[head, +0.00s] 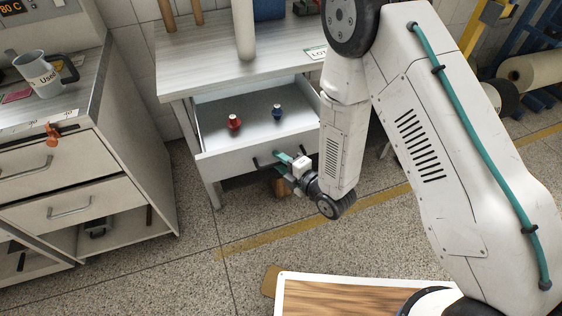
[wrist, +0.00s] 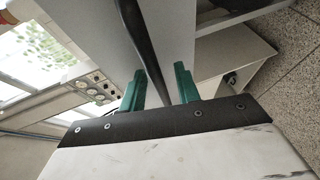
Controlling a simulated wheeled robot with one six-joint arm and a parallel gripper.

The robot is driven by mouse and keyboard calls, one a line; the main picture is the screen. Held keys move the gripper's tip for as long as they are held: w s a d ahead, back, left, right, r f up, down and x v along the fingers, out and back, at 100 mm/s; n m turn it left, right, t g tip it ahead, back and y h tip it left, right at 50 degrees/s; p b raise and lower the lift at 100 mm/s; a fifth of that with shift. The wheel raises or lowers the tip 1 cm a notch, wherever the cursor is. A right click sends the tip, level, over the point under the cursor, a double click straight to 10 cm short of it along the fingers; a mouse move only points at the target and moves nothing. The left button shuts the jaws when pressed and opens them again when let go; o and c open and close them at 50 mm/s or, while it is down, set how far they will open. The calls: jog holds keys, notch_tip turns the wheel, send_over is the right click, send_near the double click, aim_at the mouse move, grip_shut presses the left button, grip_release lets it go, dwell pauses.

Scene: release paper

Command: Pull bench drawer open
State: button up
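The bench drawer (head: 222,160) stands pulled out below the bench top in the head view, its inside showing. Its dark bar handle (head: 258,164) is on the front panel. My gripper (head: 281,156) is at this handle, with its teal fingers beside the bar. In the wrist view the handle (wrist: 150,58) runs between the two fingers of my gripper (wrist: 159,82). The fingers are apart, with a visible gap between the bar and the right finger. Whether the left finger touches the bar I cannot tell.
A red-topped piece (head: 234,122) and a blue one (head: 277,111) stand in the drawer. A cabinet (head: 75,170) with drawers and a mug (head: 40,75) is at the left. Paper rolls (head: 530,75) are at the back right.

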jog(key=v, duration=0.7)
jog(key=shift+s+d, duration=0.25)
jog(key=shift+d, duration=0.1)
